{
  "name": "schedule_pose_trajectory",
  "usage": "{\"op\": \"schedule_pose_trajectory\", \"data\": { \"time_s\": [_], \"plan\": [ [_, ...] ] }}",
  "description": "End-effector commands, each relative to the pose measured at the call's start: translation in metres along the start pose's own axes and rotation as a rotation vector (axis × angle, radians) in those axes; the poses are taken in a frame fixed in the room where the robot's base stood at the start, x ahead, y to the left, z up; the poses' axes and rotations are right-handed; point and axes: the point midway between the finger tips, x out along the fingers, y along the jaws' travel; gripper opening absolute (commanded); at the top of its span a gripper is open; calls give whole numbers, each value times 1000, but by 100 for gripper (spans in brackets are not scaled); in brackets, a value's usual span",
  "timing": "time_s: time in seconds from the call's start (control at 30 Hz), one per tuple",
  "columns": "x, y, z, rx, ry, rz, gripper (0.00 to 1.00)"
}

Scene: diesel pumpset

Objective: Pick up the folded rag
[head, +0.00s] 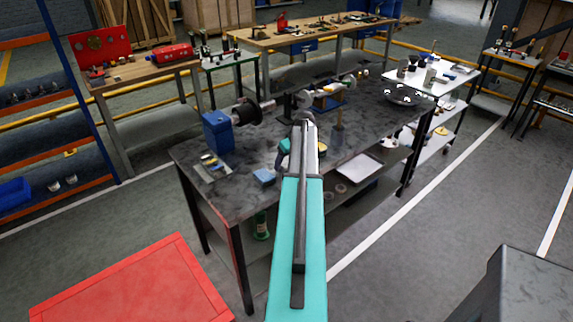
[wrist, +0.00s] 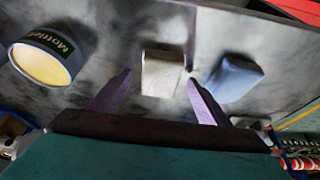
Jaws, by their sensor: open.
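A pale grey-beige, flat block-like thing (wrist: 163,72) with a folded look lies on the dark worktop in the wrist view. It may be the folded rag, though the blur leaves its cloth texture unclear. My gripper (wrist: 160,79) is open, with its two purple fingers spread. The pale thing appears between the fingertips; contact does not show. A blue, soft-edged block (wrist: 236,78) lies just right of the right finger; it too could be cloth. It also shows in the head view (head: 264,177). There my arm hides the pale thing, and I cannot make out the fingers.
A round tin (wrist: 42,58) with a pale yellow top stands left of the fingers. On the dark workbench (head: 245,160), a blue machine part (head: 217,131) stands behind the blue block, and a small tray (head: 211,168) lies to its left. A red cabinet (head: 130,285) stands in front.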

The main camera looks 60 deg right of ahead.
Motion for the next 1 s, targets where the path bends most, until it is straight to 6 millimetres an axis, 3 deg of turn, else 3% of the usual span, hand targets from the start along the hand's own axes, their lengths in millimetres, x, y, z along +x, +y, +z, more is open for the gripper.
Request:
{"op": "schedule_pose_trajectory", "data": {
  "time_s": [0.57,0.83,1.0],
  "plan": [
    [2,-1,0,-1,0,-1,70],
    [2,-1,0,-1,0,-1,26],
    [2,-1,0,-1,0,-1,26]
  ]
}}
